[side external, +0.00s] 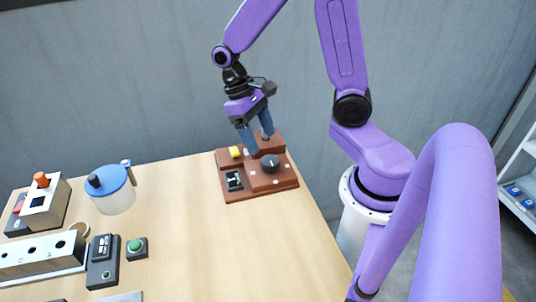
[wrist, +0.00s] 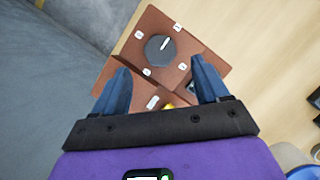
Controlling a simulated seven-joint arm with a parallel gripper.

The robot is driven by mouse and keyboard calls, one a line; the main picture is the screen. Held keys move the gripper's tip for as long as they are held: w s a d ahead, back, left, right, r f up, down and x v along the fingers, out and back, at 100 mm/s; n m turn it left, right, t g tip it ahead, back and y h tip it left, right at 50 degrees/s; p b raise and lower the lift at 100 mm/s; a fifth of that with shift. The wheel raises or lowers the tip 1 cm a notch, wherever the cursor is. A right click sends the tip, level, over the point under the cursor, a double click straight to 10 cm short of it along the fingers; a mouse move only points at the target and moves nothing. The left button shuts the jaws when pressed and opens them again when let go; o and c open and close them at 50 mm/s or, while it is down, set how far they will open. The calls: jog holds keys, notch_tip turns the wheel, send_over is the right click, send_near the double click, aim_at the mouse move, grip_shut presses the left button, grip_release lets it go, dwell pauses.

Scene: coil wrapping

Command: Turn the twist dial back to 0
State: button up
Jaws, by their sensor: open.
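The twist dial (side external: 270,162) is a dark round knob on a reddish-brown control box (side external: 240,193) near the table's far edge. In the wrist view the dial (wrist: 160,48) shows a white pointer line toward its upper right, with small white label tiles around it whose marks are too small to read. My gripper (side external: 261,146) is open, its blue fingers pointing down above the back part of the box, apart from the dial in the picture. In the wrist view the dial lies beyond the fingertips of my gripper (wrist: 163,72), with nothing between the fingers held.
The box also bears a yellow button (side external: 235,152) and a black switch (side external: 234,181). The table's middle is clear.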

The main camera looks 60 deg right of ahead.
aim_at(270, 160)
jog(key=shift+x, duration=3.15)
jog(key=c, duration=1)
